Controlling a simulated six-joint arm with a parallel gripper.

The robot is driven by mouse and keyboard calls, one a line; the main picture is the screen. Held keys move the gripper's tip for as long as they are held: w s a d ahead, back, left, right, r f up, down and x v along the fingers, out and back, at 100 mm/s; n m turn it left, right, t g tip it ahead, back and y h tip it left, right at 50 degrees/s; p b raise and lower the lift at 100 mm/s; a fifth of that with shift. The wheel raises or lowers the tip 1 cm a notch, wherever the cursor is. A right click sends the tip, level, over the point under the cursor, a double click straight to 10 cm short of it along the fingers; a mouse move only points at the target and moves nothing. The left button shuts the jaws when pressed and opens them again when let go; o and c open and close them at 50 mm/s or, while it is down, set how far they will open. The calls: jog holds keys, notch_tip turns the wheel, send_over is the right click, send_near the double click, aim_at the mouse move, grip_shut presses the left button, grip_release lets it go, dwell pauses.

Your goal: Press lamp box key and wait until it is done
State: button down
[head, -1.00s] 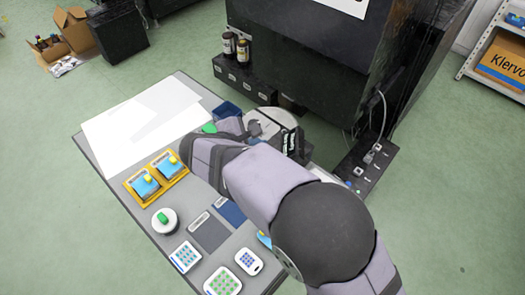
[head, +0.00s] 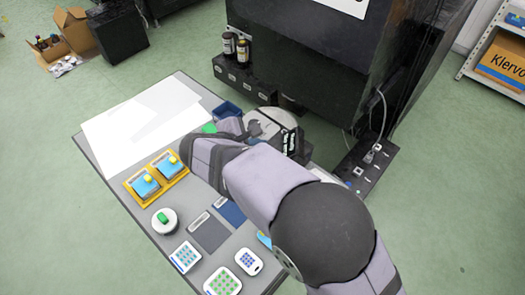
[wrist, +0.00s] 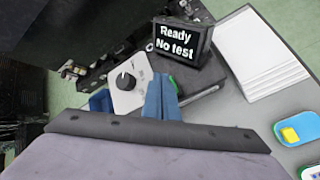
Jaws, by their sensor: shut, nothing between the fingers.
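My gripper (wrist: 162,97) shows in the wrist view as two blue fingers shut together with nothing between them. The fingers reach over a white box (wrist: 124,97) with a dark round knob (wrist: 125,81). A dark display (wrist: 181,43) behind it reads "Ready" and "No test". I cannot tell for sure which of these is the lamp box. No key can be made out; the fingers hide part of the box, and contact cannot be judged. In the head view my arm covers much of this area, and the fingertips are not clear.
White sheets (head: 140,118) lie at the table's far left. Yellow trays with blue pieces (head: 157,178), a green-topped round item (head: 164,220) and keypads (head: 222,282) stand along the left and front. A black cabinet (head: 330,80) rises behind, with bottles (head: 236,48) on its ledge.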

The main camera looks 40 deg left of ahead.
jog(key=shift+f, duration=0.1)
dwell(0.3)
jog(key=shift+f+b, duration=0.3)
jog(key=shift+f, duration=0.05)
jog(key=shift+f+b, duration=0.3)
jog(key=shift+f, duration=0.2)
dwell(1.0)
jog(key=shift+r, duration=0.1)
jog(key=shift+r+p, duration=0.75)
jog(key=shift+r, duration=0.1)
jog(key=shift+r+p, duration=2)
jog(key=shift+r, duration=0.55)
